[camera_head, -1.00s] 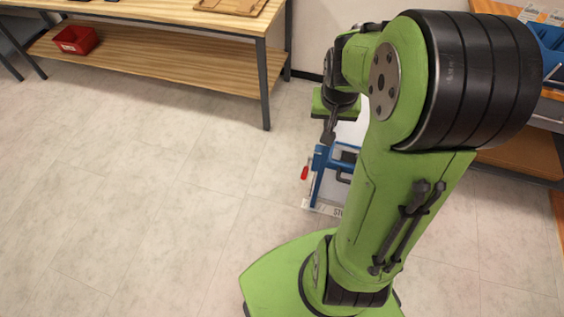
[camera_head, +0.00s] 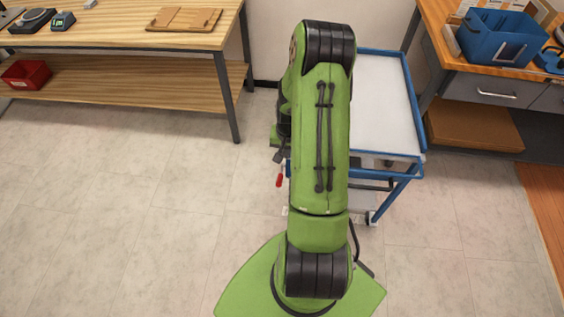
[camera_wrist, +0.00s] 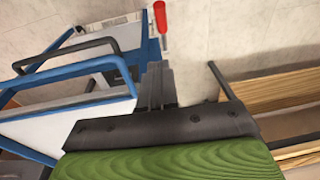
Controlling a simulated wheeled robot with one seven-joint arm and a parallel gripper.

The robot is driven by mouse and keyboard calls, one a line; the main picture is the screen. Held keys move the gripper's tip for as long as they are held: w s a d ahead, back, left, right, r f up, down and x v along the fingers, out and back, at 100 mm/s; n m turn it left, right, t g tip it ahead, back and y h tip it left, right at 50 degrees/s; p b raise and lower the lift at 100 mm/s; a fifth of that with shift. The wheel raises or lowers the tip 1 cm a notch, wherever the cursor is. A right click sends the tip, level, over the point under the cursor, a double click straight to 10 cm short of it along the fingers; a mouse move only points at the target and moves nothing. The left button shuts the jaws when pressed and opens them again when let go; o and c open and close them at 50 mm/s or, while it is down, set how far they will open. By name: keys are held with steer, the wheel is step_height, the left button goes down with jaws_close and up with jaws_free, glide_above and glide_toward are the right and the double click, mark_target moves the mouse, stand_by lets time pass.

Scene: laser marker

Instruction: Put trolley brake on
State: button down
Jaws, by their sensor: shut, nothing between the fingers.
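The trolley (camera_head: 382,120) has a blue frame and a pale top and stands behind my arm. It also shows in the wrist view (camera_wrist: 75,73), with a black bar handle. The brake lever has a red grip (camera_head: 279,180), which stands out at the trolley's left side. In the wrist view the red grip (camera_wrist: 160,17) points up, just beyond my fingertips. My gripper (camera_wrist: 155,70) is shut and empty, with its dark fingers close to the trolley's blue edge and apart from the red grip. In the head view my arm hides much of the trolley's left side.
A wooden bench (camera_head: 125,38) with a lower shelf and a red bin (camera_head: 26,74) stands at the left. A second bench (camera_head: 465,65) with a blue box (camera_head: 500,38) stands at the right. The pale floor in the left foreground is clear.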

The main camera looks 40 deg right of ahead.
steer(key=b, duration=0.2)
glide_above(281, 179)
steer(key=d, duration=0.2)
step_height(281, 179, down, 8)
steer(key=f, duration=0.1)
steer(key=a+f, duration=0.1)
steer(key=f, duration=0.1)
steer(key=shift+a+f, duration=0.3)
steer(key=shift+a, duration=0.05)
steer(key=shift+a+f, duration=0.1)
steer(key=shift+f, duration=0.15)
steer(key=shift+s+a+b, duration=0.1)
steer(key=shift+s+b, duration=0.05)
steer(key=shift+b, duration=0.15)
